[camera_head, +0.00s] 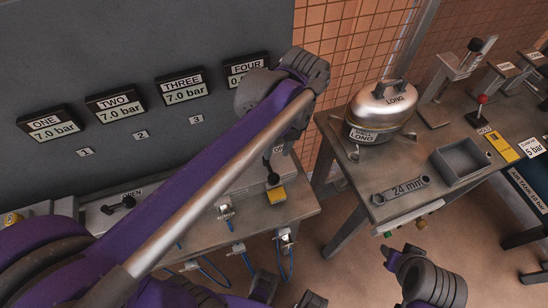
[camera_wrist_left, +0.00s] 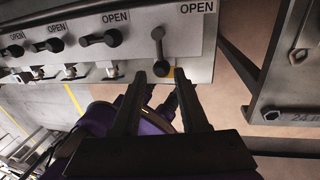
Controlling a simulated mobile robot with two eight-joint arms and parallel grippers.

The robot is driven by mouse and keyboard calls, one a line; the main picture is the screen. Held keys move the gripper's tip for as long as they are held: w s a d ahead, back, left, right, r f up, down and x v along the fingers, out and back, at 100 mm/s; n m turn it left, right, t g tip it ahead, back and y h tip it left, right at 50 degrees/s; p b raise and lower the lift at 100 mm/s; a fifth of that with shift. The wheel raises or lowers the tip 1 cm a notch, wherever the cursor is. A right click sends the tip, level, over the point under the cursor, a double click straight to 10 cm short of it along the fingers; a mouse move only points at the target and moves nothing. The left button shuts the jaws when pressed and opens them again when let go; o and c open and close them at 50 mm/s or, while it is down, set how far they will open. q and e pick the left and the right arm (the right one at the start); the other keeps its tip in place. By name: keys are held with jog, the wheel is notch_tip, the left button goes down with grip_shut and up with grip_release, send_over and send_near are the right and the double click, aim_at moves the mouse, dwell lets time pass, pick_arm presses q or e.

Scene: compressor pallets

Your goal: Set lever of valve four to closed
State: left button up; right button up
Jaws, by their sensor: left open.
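The valve four lever is a black lever with a round knob (camera_head: 272,178). In the left wrist view the lever (camera_wrist_left: 158,50) points down from its pivot, towards my gripper, while the other levers lie sideways. An OPEN label (camera_wrist_left: 198,8) is up and right of it. My left gripper (camera_head: 287,288) is open and empty. In the left wrist view its fingertips (camera_wrist_left: 161,82) lie either side of the knob's line, apparently just short of it; contact cannot be confirmed. The FOUR display (camera_head: 245,69) is partly hidden by my left arm.
Displays ONE (camera_head: 46,125), TWO (camera_head: 118,104) and THREE (camera_head: 182,87) read 7.0 bar. Hoses hang below the valves. A dark arm part of mine is at lower right.

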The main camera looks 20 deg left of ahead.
pick_arm(q)
jog(key=shift+w+d+r, duration=0.1)
jog(key=shift+d+r, duration=0.05)
jog(key=shift+r, duration=0.75)
jog(key=shift+w+d+r, duration=0.1)
jog(key=shift+r, duration=0.8)
pick_arm(e)
jog(key=shift+r, duration=0.15)
